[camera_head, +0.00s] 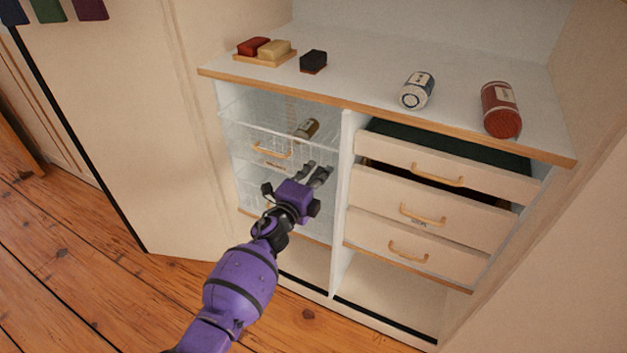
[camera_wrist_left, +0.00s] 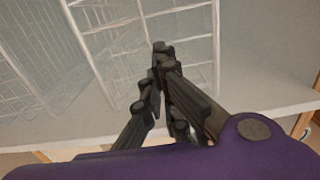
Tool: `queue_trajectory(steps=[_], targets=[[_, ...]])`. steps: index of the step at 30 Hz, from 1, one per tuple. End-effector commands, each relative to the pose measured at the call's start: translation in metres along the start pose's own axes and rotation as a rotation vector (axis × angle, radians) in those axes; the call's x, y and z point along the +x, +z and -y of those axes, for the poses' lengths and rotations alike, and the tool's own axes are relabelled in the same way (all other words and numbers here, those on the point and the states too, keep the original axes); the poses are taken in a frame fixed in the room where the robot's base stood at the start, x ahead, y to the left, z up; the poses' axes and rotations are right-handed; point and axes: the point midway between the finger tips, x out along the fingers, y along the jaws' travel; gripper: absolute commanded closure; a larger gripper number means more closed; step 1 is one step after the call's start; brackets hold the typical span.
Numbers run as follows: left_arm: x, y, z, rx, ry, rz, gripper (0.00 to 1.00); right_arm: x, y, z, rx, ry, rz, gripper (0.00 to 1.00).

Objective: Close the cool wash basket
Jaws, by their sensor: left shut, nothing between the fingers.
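Wire baskets fill the left bay of the white cabinet. The upper wire basket (camera_head: 262,140) sticks out past the countertop edge, with a wooden handle on its front and a brown bottle (camera_head: 306,129) inside. A lower wire basket (camera_head: 246,185) sits beneath it, partly hidden by my left gripper. I cannot read which one is the cool wash basket. My left gripper (camera_head: 318,172) is shut and empty, in front of the right part of the baskets near the middle divider. In the left wrist view its closed fingertips (camera_wrist_left: 161,50) appear against white basket wire (camera_wrist_left: 180,32); contact cannot be told.
Drawers with wooden handles (camera_head: 437,181) stand to the right, the top ones partly open. The countertop (camera_head: 356,67) holds soap bars on a wooden tray (camera_head: 266,60), a dark brush (camera_head: 313,61), a white can (camera_head: 416,91) and a red bottle (camera_head: 500,109). An open door (camera_head: 130,130) stands left.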

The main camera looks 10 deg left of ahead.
Motion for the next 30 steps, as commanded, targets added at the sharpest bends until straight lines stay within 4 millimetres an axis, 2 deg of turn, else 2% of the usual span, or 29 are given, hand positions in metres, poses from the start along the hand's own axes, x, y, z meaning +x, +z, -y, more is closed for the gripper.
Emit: queue_trajectory(steps=[3, 13, 23, 30], targets=[[0.0062, 0.0000, -0.0008, -0.001, 0.000, 0.000, 1.00, 0.0015, 0.0069, 0.0006, 0.001, -0.001, 0.011, 0.60], [0.0113, -0.0001, 0.0007, -0.001, -0.001, 0.000, 1.00, 0.0021, 0.0097, 0.0013, 0.001, -0.002, 0.016, 0.60], [0.0115, 0.0003, 0.0025, 0.000, -0.003, 0.000, 1.00, 0.0020, 0.0092, 0.0016, 0.001, -0.002, 0.015, 0.60], [0.0024, 0.0084, 0.0024, 0.000, -0.002, 0.000, 1.00, 0.0007, 0.0025, 0.0017, 0.001, -0.002, 0.004, 0.60]])
